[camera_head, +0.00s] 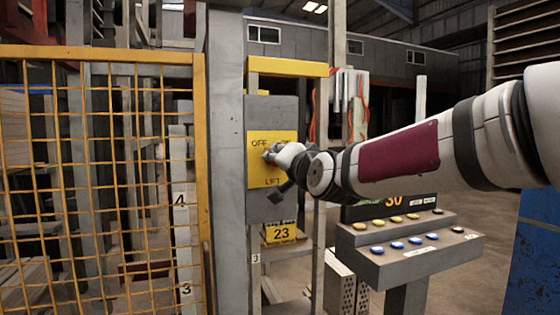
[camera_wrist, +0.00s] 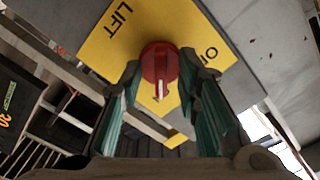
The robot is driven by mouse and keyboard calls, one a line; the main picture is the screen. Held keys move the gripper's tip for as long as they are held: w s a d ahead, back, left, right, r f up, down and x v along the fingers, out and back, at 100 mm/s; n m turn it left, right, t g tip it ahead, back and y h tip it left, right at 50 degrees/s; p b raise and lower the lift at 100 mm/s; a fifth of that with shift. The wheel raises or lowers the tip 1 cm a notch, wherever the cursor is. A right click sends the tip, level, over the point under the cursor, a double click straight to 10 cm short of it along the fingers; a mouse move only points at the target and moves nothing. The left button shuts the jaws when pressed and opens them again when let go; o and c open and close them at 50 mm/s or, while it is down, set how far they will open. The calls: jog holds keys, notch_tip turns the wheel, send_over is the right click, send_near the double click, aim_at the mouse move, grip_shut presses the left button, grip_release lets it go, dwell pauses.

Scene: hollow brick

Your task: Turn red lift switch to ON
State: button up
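The red lift switch is a round red knob (camera_wrist: 158,62) on a yellow plate (camera_wrist: 112,45) marked LIFT. A pale mark shows at the knob's lower side in the wrist view. In the head view the yellow plate (camera_head: 258,174) sits on a grey box, with OFF readable at its upper left; my gripper hides the ON side and most of the knob. My gripper (camera_head: 272,156) is at the plate. In the wrist view its two green-padded fingers (camera_wrist: 160,66) are apart, one on each side of the knob. I cannot tell whether they touch it.
A yellow mesh fence (camera_head: 100,170) stands left of the grey post (camera_head: 226,150). A console with coloured buttons (camera_head: 410,245) stands below my arm at the right. A blue panel (camera_head: 530,255) is at the far right.

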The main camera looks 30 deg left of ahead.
jog(key=v, duration=1.2)
dwell(0.3)
